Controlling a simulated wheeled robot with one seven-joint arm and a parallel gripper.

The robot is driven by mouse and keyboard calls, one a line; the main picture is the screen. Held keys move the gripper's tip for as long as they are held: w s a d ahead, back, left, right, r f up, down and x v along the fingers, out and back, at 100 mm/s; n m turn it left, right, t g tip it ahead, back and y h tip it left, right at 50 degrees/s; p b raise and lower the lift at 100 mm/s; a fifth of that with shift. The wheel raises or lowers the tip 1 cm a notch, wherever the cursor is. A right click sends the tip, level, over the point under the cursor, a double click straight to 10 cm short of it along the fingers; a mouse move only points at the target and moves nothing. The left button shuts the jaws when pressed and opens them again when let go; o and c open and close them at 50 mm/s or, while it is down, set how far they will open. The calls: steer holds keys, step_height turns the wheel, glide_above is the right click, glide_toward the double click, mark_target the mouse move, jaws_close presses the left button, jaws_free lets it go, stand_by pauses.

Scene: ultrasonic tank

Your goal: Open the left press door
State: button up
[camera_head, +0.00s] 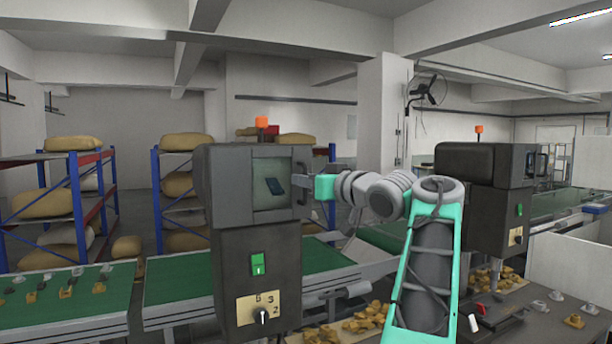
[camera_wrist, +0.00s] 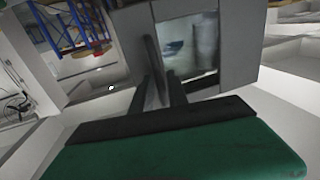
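The left press (camera_head: 228,190) is a dark grey box on a dark pedestal. Its door has a window (camera_head: 272,184) and looks closed in the head view. A dark handle (camera_head: 299,184) is at the door's right edge. My gripper (camera_head: 308,187) is at this handle, reaching in from the right. In the wrist view, my two dark fingers (camera_wrist: 158,75) point at the press front (camera_wrist: 233,50), close together beside the window (camera_wrist: 188,48).
A second press (camera_head: 487,190) stands at the right. A green conveyor (camera_head: 185,282) runs behind the left press. The pedestal carries a green switch (camera_head: 258,264) and a dial (camera_head: 262,316). Brown parts (camera_head: 365,318) lie at the bottom. Shelves with sacks (camera_head: 45,203) are at the back left.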

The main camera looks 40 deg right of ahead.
steer(key=shift+w, duration=0.1)
jaws_close()
stand_by(1.4)
